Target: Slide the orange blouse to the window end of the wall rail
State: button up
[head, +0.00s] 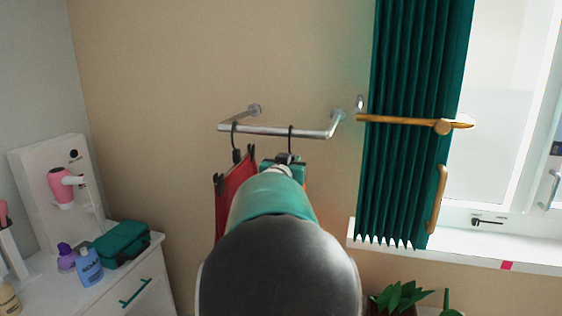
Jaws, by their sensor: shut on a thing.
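The silver wall rail (275,130) sticks out from the beige wall on two brackets. Its right end is the one nearer the window (490,130). My gripper (288,160) is shut just below a dark hanger hook (290,138) that hangs on the rail, right of its middle. A thin orange strip of the orange blouse (308,187) shows beside my arm. My arm hides the rest of the blouse and most of the grip.
A red garment (231,195) hangs by clips from another hook near the rail's left end. Bare rail lies right of the gripped hook. A green curtain (410,120) and wooden bar (400,121) stand farther right. A white dresser (135,275) is at lower left, a plant (398,297) below.

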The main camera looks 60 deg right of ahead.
jog(key=shift+s+d, duration=0.2)
jog(key=shift+s, duration=0.9)
jog(key=shift+s+d, duration=0.15)
jog(key=shift+s, duration=0.9)
jog(key=o, duration=0.9)
jog(key=shift+o, duration=0.2)
